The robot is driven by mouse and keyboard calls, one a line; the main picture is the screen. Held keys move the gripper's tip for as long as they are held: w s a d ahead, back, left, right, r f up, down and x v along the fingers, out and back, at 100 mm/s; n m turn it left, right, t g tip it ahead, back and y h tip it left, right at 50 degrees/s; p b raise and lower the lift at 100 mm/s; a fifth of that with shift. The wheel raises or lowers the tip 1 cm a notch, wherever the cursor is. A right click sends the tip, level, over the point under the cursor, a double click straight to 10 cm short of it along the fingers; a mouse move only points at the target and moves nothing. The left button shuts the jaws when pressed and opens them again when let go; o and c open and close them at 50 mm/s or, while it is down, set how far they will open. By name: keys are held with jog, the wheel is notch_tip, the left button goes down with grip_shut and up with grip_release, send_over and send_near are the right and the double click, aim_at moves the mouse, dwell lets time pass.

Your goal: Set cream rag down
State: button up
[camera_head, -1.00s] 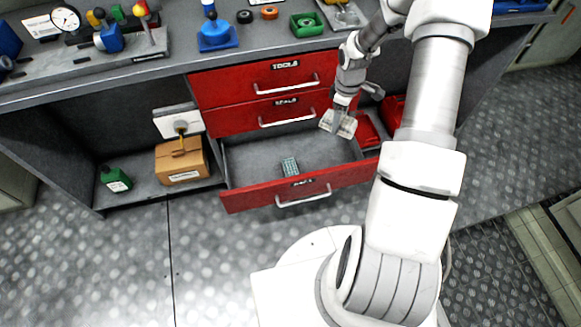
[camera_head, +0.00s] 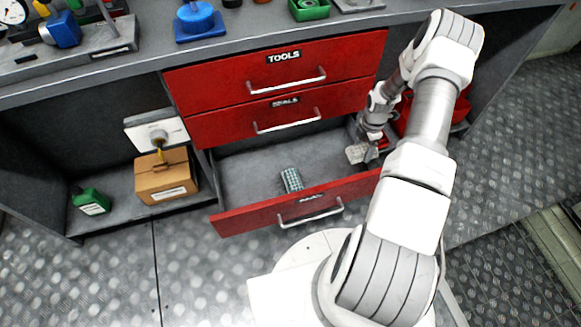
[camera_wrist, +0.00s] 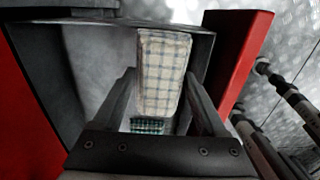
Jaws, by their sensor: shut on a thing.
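The cream checked rag (camera_head: 356,153) is in my gripper (camera_head: 368,147), at the right end of the open bottom drawer (camera_head: 250,213). In the wrist view the cream rag (camera_wrist: 163,75) lies between the two fingers of my gripper (camera_wrist: 162,88), which is shut on it. Whether the rag touches the drawer floor cannot be told. A green checked rag (camera_head: 291,180) lies in the drawer near its front wall, left of my gripper. The green rag also shows beyond the cream one in the wrist view (camera_wrist: 148,125).
Two shut red drawers, labelled TOOLS (camera_head: 230,95) and SEALS (camera_head: 215,127), are above the open one. A red container (camera_head: 460,127) is right of the drawer. A cardboard box (camera_head: 165,178) stands on the lower shelf at left. The drawer's left part is clear.

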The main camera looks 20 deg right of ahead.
jog(key=shift+w+a+f, duration=0.1)
jog(key=shift+w+f, duration=0.05)
jog(key=shift+f, duration=0.15)
jog(key=b, duration=0.3)
send_over(325, 169)
notch_tip(325, 169, down, 7)
jog(key=shift+w+r, duration=0.1)
jog(key=shift+f+b, duration=0.5)
jog(key=shift+f, duration=1.5)
jog(key=shift+f, duration=0.2)
jog(key=o, duration=1.1)
jog(key=shift+r, duration=0.1)
notch_tip(325, 169, up, 12)
jog(key=p, duration=0.3)
jog(key=shift+r, duration=0.15)
